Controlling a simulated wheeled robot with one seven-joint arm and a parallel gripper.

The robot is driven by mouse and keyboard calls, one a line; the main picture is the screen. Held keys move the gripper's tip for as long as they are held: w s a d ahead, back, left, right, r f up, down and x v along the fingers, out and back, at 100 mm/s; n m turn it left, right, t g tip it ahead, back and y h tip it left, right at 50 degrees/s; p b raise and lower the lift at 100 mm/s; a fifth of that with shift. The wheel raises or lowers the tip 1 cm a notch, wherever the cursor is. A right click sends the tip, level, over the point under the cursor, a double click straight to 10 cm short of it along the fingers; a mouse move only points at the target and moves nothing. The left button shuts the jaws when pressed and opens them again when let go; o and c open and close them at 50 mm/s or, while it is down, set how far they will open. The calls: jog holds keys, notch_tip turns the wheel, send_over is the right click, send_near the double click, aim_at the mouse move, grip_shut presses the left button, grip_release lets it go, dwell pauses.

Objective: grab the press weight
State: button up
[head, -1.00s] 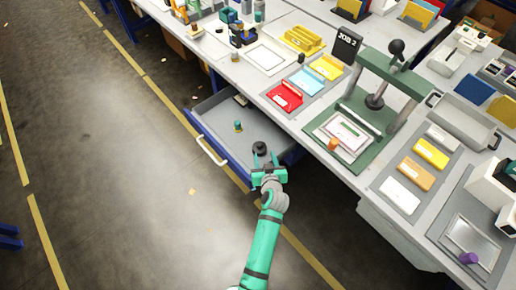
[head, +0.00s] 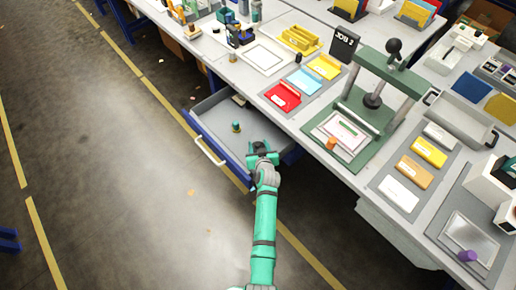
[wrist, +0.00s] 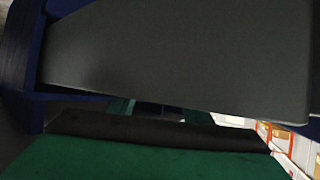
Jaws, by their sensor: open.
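The press weight (head: 258,146) appears to be the dark, round-topped object in the open drawer, near its right end. In the head view my gripper (head: 262,152) is at it, its fingers open and seemingly on either side of it. I cannot tell whether they touch it. My gripper hides much of the weight. In the wrist view only my green gripper body, a black bar and bits of teal finger show at the bottom; the weight cannot be made out there.
The grey drawer (head: 215,118) stands open, with a white handle (head: 210,151) on its front. A small teal-topped object (head: 236,127) stands inside it, left of my gripper. The green press (head: 385,75) stands on the workbench (head: 300,121) to the right.

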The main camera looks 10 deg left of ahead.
jog(key=shift+w+a+f, duration=0.2)
jog(key=shift+w+f, duration=0.1)
jog(key=shift+w, duration=0.1)
jog(key=shift+c, duration=0.7)
grip_shut()
jog(key=shift+w+r, duration=0.1)
jog(key=shift+r, duration=0.05)
